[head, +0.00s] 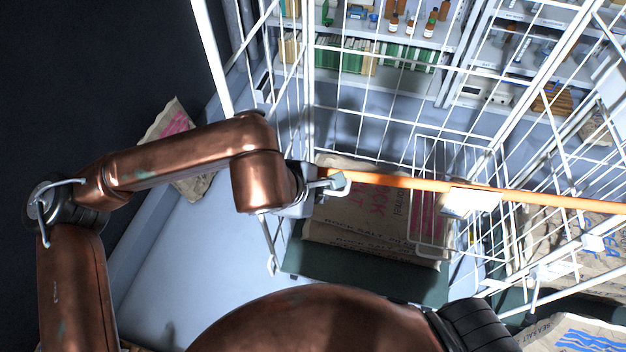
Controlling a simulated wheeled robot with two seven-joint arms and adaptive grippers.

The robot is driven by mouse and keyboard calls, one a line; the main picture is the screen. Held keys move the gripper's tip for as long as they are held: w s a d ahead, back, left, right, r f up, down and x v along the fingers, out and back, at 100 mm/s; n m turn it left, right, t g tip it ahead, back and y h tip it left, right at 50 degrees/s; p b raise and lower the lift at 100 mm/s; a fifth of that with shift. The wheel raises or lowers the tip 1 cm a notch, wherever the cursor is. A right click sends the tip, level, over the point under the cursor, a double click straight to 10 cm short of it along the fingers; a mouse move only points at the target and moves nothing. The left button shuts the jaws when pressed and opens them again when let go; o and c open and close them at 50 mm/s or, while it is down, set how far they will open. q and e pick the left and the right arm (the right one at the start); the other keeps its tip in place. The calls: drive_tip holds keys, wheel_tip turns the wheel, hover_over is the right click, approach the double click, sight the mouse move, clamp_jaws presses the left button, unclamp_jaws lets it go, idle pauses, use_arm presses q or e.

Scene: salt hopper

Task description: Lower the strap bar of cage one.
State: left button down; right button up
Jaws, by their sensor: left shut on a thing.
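The orange strap bar (400,180) runs across the white wire cage (308,90), from the middle of the head view to its right edge. It slopes slightly down to the right in the picture. My left gripper (333,183) is shut on the bar near its left end. The bar passes above a brown paper sack (365,225) with red print inside the cage. A white plate (470,201) sits at the bar right of the sack. My right gripper is not in view.
A white wire basket gate (432,245) stands right of the sack. More sacks lie at the lower right (585,335) and one at the left (178,145). Shelves with bottles and books (375,55) stand behind. Wire cage walls flank the bar.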

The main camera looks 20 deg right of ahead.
use_arm(q)
wheel_tip(320, 180, down, 4)
drive_tip(key=shift+d+r+m+t+y+b, duration=0.1)
drive_tip(key=shift+r+m+t+y+b, duration=0.25)
drive_tip(key=shift+y+b, duration=0.45)
drive_tip(key=shift+s+f, duration=0.15)
drive_tip(key=shift+f, duration=0.1)
drive_tip(key=c, duration=2.3)
unclamp_jaws()
drive_tip(key=v, duration=1.2)
drive_tip(key=shift+f, duration=0.1)
